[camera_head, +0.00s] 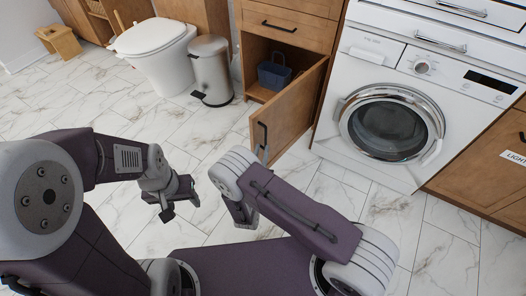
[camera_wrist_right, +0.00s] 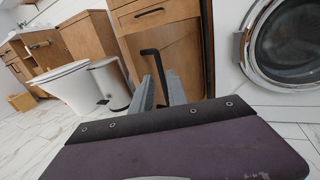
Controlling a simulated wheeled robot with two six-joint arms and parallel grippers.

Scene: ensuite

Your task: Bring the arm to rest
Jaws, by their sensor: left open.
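My left gripper (camera_head: 180,199) is open and empty above the marble floor, left of centre in the head view. My right arm reaches in from the lower right and bends towards the open cabinet door (camera_head: 290,110). In the right wrist view, the two grey fingers of my right gripper (camera_wrist_right: 159,92) are apart. The door's black handle (camera_wrist_right: 152,53) shows between and beyond them; I cannot tell whether they touch it. In the head view the handle (camera_head: 262,136) is just beyond the right arm's bend, and the arm hides most of the right gripper.
The cabinet holds a blue basket (camera_head: 274,72). A white washing machine (camera_head: 365,125) stands to its right. A steel pedal bin (camera_head: 211,72) and a toilet (camera_head: 160,55) stand to the left, with a wooden stool (camera_head: 60,41) further back. Floor at left is clear.

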